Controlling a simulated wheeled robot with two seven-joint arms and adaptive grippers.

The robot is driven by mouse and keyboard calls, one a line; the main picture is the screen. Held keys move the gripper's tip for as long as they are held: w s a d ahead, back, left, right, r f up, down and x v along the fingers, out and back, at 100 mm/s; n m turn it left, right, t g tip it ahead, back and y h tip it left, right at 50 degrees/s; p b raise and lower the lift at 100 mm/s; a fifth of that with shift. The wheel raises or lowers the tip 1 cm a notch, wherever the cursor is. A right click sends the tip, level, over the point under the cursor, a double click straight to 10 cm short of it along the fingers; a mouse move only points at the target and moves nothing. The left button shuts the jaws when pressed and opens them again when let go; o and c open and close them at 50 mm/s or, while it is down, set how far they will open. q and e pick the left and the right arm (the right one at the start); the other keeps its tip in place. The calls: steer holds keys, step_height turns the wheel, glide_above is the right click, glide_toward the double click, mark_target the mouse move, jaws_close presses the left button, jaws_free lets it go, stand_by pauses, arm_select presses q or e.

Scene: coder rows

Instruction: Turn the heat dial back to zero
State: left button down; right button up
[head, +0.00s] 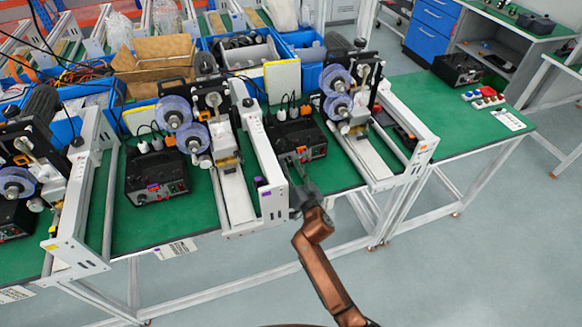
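My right gripper (295,168) reaches up from the bottom of the head view to the front of a black control box (302,139) on the green bench. Its two fingers look apart, with nothing seen between them. Its fingertips are close to the box's front face; I cannot tell whether they touch it. The heat dial is too small to pick out, and the gripper partly covers the front panel. A second similar control box (157,177) with a lit red display stands further left. My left gripper is not in view.
White-framed coder machines with blue reels (338,106) flank the box. A white rail (262,160) runs close to the left of the gripper. Blue bins and a cardboard box (155,62) stand behind. Small coloured parts (483,97) lie on the clearer right-hand table. Floor in front is free.

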steer(key=shift+w, duration=0.1)
steer(key=shift+c, duration=0.4)
jaws_close()
steer(key=n, duration=0.3)
steer(key=shift+p, duration=0.35)
steer(key=shift+n, duration=1.9)
steer(key=shift+o, duration=0.4)
jaws_free()
